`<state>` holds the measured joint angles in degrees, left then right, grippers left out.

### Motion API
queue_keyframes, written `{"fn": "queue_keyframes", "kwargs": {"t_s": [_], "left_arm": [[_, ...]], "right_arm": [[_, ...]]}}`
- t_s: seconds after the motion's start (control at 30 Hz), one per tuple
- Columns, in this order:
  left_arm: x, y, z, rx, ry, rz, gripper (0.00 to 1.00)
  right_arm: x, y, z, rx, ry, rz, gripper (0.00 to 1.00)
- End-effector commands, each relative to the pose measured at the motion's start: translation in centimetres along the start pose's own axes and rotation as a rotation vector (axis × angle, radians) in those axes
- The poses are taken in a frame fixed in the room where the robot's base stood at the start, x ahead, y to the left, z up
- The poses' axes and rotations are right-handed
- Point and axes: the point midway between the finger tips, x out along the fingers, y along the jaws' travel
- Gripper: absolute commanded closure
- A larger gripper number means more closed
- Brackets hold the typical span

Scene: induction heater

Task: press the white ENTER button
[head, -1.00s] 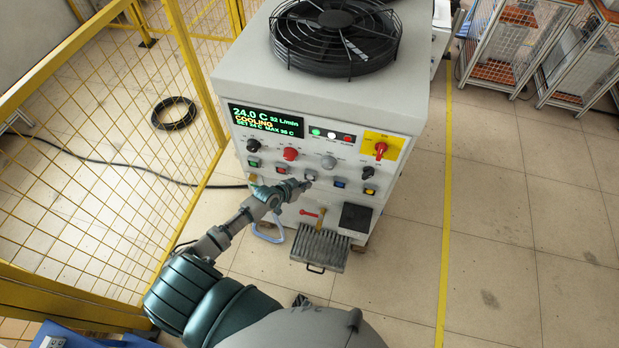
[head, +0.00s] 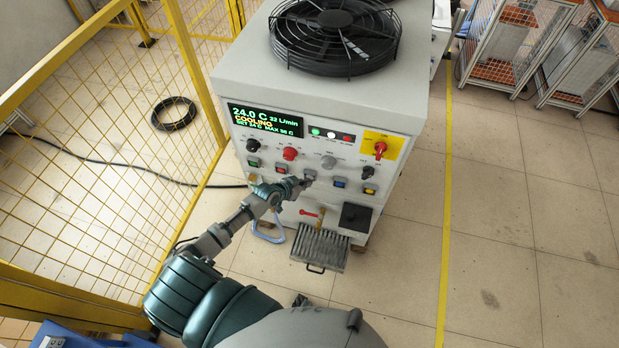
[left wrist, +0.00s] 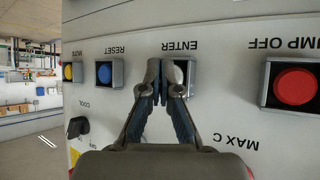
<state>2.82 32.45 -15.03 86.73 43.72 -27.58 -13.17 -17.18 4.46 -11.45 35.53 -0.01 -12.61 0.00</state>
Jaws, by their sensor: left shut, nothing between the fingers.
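The white ENTER button (left wrist: 181,74) is in the left wrist view, in a square frame beside the upside-down ENTER label, partly hidden behind my fingertips. In the head view the ENTER button (head: 310,174) is in the row of buttons on the machine's front panel, largely covered by my gripper's tip. My left gripper (head: 304,183) is shut and empty, with its tips at the button. It also shows in the left wrist view (left wrist: 164,72), its fingertips overlapping the button's frame. I cannot tell for sure whether they touch the button. My right gripper is not in view.
A blue RESET button (left wrist: 104,73) and a red PUMP OFF button (left wrist: 295,87) flank ENTER. Knobs, a display (head: 265,120) reading COOLING and a red switch (head: 380,149) are on the panel. A yellow mesh fence (head: 100,130) stands left.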

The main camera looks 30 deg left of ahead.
Motion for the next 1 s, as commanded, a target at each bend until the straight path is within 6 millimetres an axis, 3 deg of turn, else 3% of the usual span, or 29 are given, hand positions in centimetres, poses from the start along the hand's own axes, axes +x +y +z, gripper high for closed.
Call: {"fn": "queue_keyframes", "kwargs": {"t_s": [1.0], "left_arm": [[0.65,-0.44,-0.54,0.0,0.002,0.0,1.0]], "right_arm": [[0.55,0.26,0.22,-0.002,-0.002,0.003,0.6]]}}
